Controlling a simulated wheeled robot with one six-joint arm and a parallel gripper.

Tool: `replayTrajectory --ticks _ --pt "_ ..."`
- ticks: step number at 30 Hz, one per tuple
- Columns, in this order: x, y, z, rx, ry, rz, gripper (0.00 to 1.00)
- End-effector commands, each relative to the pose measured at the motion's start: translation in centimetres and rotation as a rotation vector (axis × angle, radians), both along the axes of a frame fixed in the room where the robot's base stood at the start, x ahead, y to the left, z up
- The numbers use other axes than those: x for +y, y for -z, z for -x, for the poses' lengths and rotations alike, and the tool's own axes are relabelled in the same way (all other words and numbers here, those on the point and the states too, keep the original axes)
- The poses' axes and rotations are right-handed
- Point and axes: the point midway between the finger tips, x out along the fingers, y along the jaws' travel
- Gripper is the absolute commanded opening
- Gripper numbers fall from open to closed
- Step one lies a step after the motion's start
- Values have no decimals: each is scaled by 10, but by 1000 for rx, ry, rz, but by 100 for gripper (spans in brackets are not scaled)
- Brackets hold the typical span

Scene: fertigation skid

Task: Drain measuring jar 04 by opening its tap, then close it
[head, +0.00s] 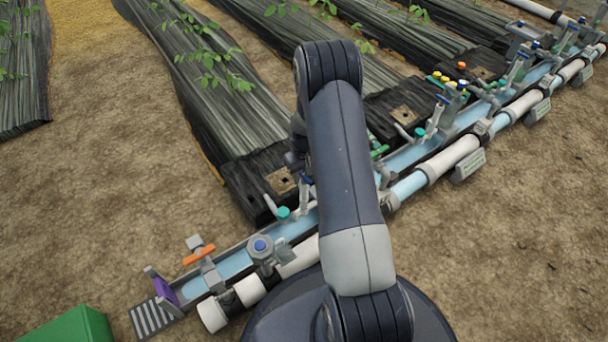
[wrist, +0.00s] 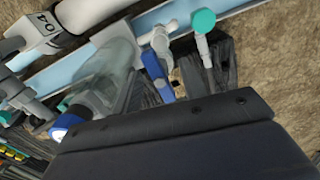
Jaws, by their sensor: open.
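In the wrist view a grey collar marked 04 (wrist: 45,27) sits on a white pipe. Beside it is a clear jar (wrist: 108,65), which looks tilted in this view. A blue lever (wrist: 158,75) on a pale fitting stands right of the jar; I cannot tell for sure whether it is the jar's tap. My gripper (wrist: 175,122) shows as a dark block across the bottom, open, and covers the lower part of the scene. Its fingertips are not clear, and I see no contact with the lever. In the head view my arm hides the gripper and most of this station.
A teal-capped valve (wrist: 203,20) stands close right of the blue lever. A white and blue round knob (wrist: 65,125) is at the lower left. In the head view, more stations run along the pipe (head: 455,155); an orange-handled valve (head: 198,255) and a green box (head: 75,325) are at lower left.

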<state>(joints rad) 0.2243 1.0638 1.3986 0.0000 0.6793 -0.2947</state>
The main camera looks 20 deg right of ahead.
Motion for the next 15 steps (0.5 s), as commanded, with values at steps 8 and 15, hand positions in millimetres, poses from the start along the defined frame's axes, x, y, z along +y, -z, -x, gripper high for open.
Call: replayTrajectory --ticks 8,15 --pt "0 -48 0 -1 0 0 41" --pt "0 -84 0 -1 0 0 41"
